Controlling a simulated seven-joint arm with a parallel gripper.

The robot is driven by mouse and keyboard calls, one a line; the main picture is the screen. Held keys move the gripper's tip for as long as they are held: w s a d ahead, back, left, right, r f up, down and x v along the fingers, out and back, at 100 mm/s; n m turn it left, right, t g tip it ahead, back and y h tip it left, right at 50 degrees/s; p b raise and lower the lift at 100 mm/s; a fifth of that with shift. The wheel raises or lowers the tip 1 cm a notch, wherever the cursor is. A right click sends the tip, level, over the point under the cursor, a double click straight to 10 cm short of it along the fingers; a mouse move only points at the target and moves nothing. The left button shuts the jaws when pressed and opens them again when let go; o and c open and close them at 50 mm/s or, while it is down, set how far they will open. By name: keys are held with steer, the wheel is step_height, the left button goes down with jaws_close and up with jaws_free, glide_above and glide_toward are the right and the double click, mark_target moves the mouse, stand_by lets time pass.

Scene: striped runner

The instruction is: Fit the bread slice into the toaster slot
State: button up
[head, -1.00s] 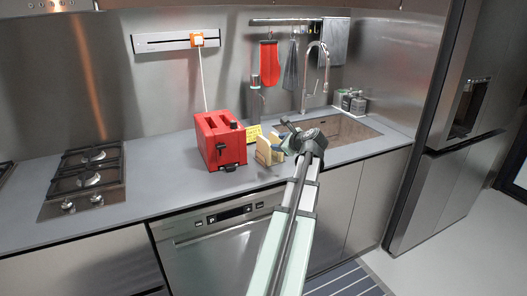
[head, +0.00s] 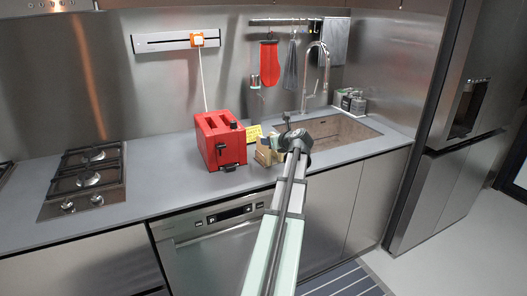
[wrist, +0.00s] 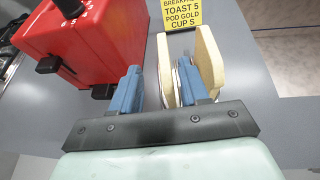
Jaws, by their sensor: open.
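The red toaster (head: 220,142) stands on the counter, its slots facing up; part of it shows at the upper left of the wrist view (wrist: 85,40). Two pale bread slices stand on edge to its right, a left slice (wrist: 164,70) and a right slice (wrist: 208,62). My gripper (wrist: 158,88) is open, its blue fingers pointing at the slices. The left slice is in the gap between the fingers, and the right finger lies between the two slices. I cannot tell whether either finger touches bread. In the head view my wrist partly hides the slices (head: 263,154).
A yellow note card (wrist: 181,12) stands behind the slices. The sink (head: 340,133) with its faucet (head: 317,75) is to the right. A gas hob (head: 90,175) is at the left, with clear counter (head: 160,165) between it and the toaster.

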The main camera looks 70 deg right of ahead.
mark_target(264, 150)
steer(key=shift+x, duration=0.85)
steer(key=shift+d+r+x, duration=0.1)
steer(key=shift+d+x, duration=0.05)
steer(key=shift+x, duration=1.15)
steer(key=shift+d+r+x, duration=0.1)
steer(key=shift+x, duration=1.2)
steer(key=shift+s, duration=0.1)
jaws_close()
